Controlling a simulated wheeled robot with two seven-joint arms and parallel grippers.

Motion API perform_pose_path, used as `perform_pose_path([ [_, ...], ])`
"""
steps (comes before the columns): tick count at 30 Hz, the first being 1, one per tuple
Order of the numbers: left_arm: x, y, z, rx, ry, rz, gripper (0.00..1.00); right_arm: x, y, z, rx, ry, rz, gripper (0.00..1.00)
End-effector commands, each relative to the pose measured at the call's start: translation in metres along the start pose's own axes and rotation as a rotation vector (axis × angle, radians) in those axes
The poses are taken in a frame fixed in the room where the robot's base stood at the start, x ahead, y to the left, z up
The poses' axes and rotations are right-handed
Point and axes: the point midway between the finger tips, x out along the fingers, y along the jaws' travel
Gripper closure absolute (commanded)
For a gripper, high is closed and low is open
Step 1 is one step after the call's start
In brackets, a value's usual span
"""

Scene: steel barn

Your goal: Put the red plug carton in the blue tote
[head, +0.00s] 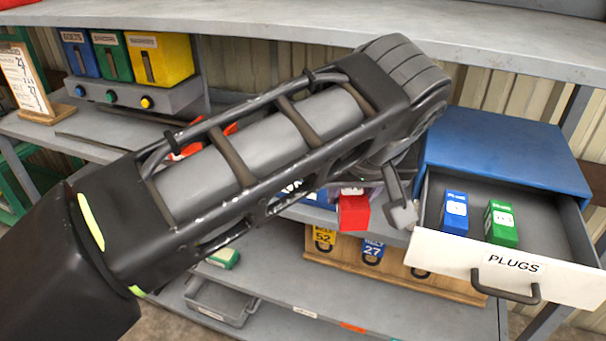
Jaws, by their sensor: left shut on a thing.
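The red plug carton (354,212) has a white label on top and shows just left of the open drawer, beyond my left forearm. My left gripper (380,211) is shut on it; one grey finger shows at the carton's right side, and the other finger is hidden. The carton is outside the drawer. A blue container with white lettering (318,197), which looks like the blue tote, is mostly hidden behind my left arm. I cannot tell how far the carton is above it. My right gripper is not in view.
The blue cabinet's PLUGS drawer (457,253) is open, holding a blue carton (455,213) and a green carton (500,223). A grey shelf (440,30) crosses above. Bins (160,60) stand at back left. Below are a numbered wooden board (340,246) and a grey tray (220,300).

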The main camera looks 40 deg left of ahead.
Motion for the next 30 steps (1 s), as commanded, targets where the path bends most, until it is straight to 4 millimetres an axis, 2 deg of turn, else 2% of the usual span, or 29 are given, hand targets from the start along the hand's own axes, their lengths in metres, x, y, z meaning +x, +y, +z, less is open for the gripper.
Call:
perform_pose_path([
  [5,0.012,0.001,-0.001,0.003,0.042,0.003,1.00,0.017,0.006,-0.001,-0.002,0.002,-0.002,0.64],
  [8,0.023,0.002,-0.005,0.005,0.100,0.006,1.00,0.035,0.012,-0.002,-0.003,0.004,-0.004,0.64],
  [12,0.040,0.003,-0.016,0.007,0.212,0.007,1.00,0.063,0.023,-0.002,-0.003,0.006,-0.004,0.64],
  [16,0.051,0.002,-0.028,0.005,0.305,0.006,1.00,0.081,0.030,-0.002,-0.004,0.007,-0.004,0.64],
  [21,0.061,0.000,-0.072,-0.002,0.298,-0.001,1.00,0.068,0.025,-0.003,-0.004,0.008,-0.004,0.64],
  [30,0.100,0.000,-0.143,-0.002,0.296,-0.002,1.00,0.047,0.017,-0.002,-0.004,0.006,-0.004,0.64],
])
